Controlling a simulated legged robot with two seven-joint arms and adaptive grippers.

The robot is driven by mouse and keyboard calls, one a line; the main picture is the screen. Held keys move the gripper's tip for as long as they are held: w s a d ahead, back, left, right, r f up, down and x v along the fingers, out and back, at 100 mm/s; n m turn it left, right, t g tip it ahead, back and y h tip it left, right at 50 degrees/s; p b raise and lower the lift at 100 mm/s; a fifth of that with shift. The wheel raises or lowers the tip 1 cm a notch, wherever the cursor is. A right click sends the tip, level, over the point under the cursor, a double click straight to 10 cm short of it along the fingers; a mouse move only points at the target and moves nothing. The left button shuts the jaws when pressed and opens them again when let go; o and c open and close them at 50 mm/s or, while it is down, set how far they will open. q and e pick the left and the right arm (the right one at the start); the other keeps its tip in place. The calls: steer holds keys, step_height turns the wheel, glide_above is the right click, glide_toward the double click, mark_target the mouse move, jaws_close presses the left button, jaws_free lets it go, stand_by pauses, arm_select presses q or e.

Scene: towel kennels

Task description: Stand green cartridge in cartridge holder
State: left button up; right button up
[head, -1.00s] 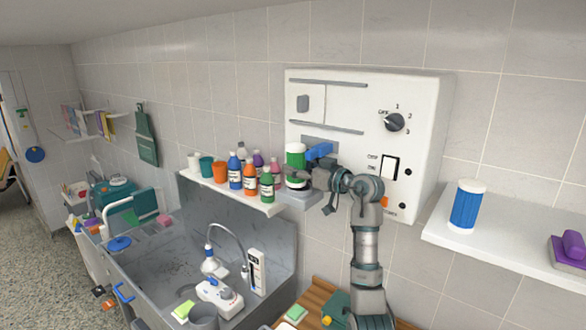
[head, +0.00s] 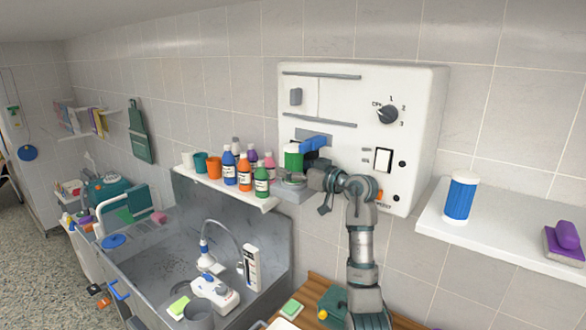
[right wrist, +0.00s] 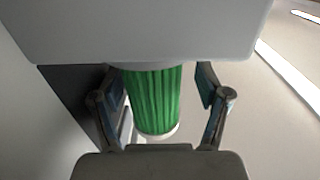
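The green cartridge (head: 293,157) with white ends stands upright at the front of the white wall unit, beside a blue part (head: 315,142). A grey ledge (head: 293,196) juts out below it, likely part of the cartridge holder. My right gripper (head: 303,180) is just below and right of the cartridge's green body. In the right wrist view the ribbed cartridge (right wrist: 155,100) shows between the two spread fingers (right wrist: 160,88), with gaps on both sides. Its upper end meets a pale surface. Whether its other end rests on something is hidden. My left gripper is not in view.
A shelf (head: 255,200) with several bottles and cups lies close left of the ledge. A blue cartridge (head: 460,197) stands on the right shelf (head: 500,240), with a purple object (head: 564,240). The sink (head: 150,260) is below left. A dial (head: 386,114) is on the unit.

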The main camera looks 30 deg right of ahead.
steer(key=shift+r, duration=0.15)
steer(key=shift+s+d, duration=0.15)
steer(key=shift+d, duration=0.15)
steer(key=v, duration=0.7)
steer(key=shift+s, duration=0.15)
steer(key=shift+a, duration=0.2)
stand_by(0.3)
